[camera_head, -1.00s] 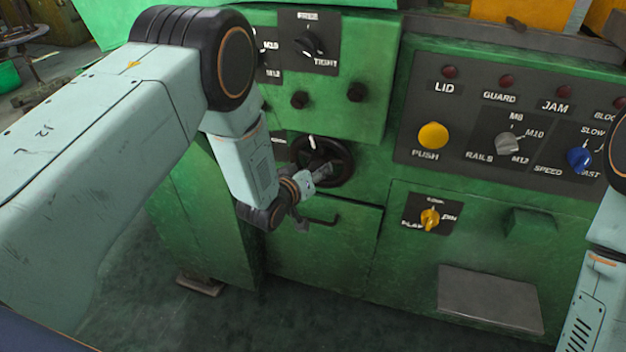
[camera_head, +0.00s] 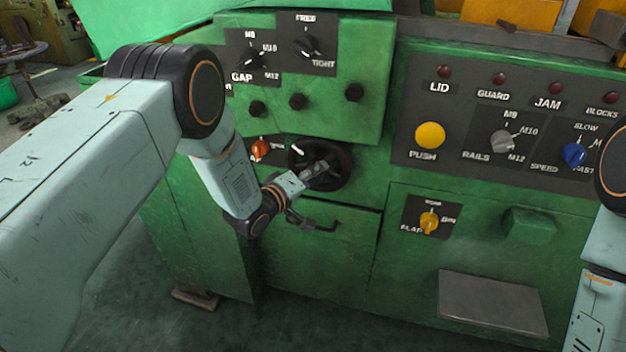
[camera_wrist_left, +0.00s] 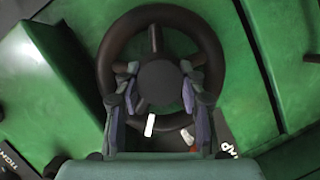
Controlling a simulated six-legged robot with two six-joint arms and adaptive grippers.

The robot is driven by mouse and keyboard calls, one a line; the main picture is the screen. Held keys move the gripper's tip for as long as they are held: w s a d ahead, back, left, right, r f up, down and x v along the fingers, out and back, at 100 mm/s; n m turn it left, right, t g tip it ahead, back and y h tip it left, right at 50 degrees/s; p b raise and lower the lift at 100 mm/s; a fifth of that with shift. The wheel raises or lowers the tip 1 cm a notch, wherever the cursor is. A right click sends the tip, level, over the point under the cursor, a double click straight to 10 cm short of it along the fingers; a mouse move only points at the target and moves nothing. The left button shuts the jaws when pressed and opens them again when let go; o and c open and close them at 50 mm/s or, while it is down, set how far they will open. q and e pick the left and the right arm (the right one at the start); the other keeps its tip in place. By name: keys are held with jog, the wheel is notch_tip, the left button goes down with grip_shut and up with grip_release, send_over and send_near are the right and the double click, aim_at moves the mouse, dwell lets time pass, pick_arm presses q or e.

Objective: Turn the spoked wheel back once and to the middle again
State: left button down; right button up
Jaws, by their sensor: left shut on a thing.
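The dark spoked wheel (camera_head: 348,163) sits on the green machine's front, below the upper control panel. In the left wrist view the wheel (camera_wrist_left: 160,15) fills the middle, with its round hub and spokes showing. A white mark (camera_head: 297,149) shows at the wheel's upper left in the head view. My left gripper (camera_head: 322,168) reaches the wheel from the lower left and is shut on it. In the left wrist view its two fingers (camera_wrist_left: 160,70) lie on either side of the hub. The gripper hides part of the wheel. My right gripper is out of view.
An orange knob (camera_head: 260,149) is close left of the wheel. A dark drawer handle (camera_head: 318,224) lies just below the wrist. Black knobs (camera_head: 297,101) sit above. A yellow push button (camera_head: 430,135) and other switches are to the right.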

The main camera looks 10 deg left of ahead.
pick_arm(q)
jog(key=n+t+h+b, duration=0.1)
jog(key=n+b, duration=0.1)
jog(key=n, duration=0.1)
jog(key=shift+w+f+n+b, duration=0.1)
jog(key=shift+n+b, duration=0.2)
jog(key=shift+n, duration=0.1)
jog(key=n+t+b, duration=0.1)
jog(key=n+b, duration=0.1)
jog(key=n, duration=0.1)
jog(key=shift+t+h, duration=0.4)
jog(key=n+t+b, duration=0.1)
jog(key=n+b, duration=0.1)
jog(key=n, duration=0.1)
jog(key=shift+n, duration=0.4)
jog(key=shift+r+n+t+y+b, duration=0.2)
jog(key=shift+n+t+y+b, duration=0.3)
jog(key=shift+n, duration=0.7)
jog(key=c, duration=1.1)
grip_release()
jog(key=o, duration=0.3)
jog(key=shift+f, duration=0.1)
